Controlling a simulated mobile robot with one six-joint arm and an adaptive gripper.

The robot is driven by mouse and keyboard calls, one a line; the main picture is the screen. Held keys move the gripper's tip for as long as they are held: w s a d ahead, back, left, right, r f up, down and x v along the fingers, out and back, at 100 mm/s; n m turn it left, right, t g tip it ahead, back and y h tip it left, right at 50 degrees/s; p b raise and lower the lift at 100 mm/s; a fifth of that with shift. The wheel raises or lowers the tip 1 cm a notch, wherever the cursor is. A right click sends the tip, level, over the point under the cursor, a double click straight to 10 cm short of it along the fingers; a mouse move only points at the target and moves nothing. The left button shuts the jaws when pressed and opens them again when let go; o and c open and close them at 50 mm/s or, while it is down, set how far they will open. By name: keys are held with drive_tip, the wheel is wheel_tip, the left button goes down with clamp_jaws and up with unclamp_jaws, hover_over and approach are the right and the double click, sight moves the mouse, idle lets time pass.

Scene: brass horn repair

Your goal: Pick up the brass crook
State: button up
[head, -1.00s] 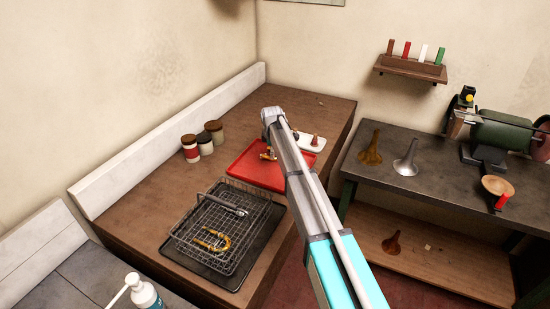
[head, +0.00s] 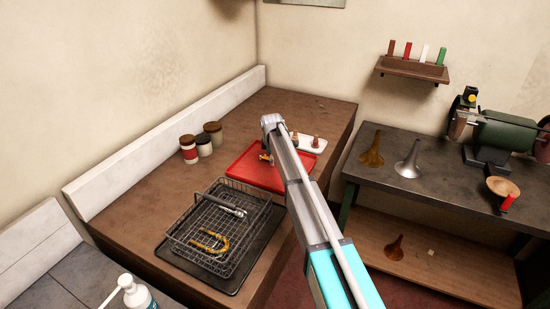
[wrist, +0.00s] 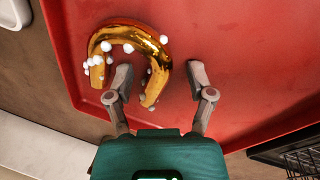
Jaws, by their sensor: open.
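A shiny brass crook (wrist: 146,40), a U-shaped bent tube with white bits of foam on it, lies on the red tray (wrist: 250,45) in the wrist view. My gripper (wrist: 160,74) is open above the tray, its two fingers apart. The crook's right leg shows between the fingers, nearer the left one; its left leg is outside the left finger. I cannot tell whether a finger touches it. In the head view my arm mostly hides this crook at the red tray (head: 247,172).
A second U-shaped brass piece (head: 222,247) and a silver part (head: 225,206) lie in a wire basket (head: 178,238) on a dark mat. Jars (head: 204,146) stand behind. A white holder (head: 311,147) is beyond the tray. A bench with horn bells and a grinder (head: 500,135) stands right.

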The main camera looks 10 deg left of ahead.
clamp_jaws()
idle(0.3)
drive_tip(key=shift+r, duration=0.2)
wheel_tip(320, 180, up, 2)
drive_tip(key=p, duration=0.2)
drive_tip(key=shift+r+p, duration=0.1)
drive_tip(key=shift+p, duration=0.2)
drive_tip(key=s+d+r+p, duration=0.2)
drive_tip(key=s+r+p, duration=0.8)
drive_tip(key=s, duration=0.3)
drive_tip(key=shift+s+d+r, duration=0.2)
drive_tip(key=shift+s+d, duration=0.2)
idle(0.4)
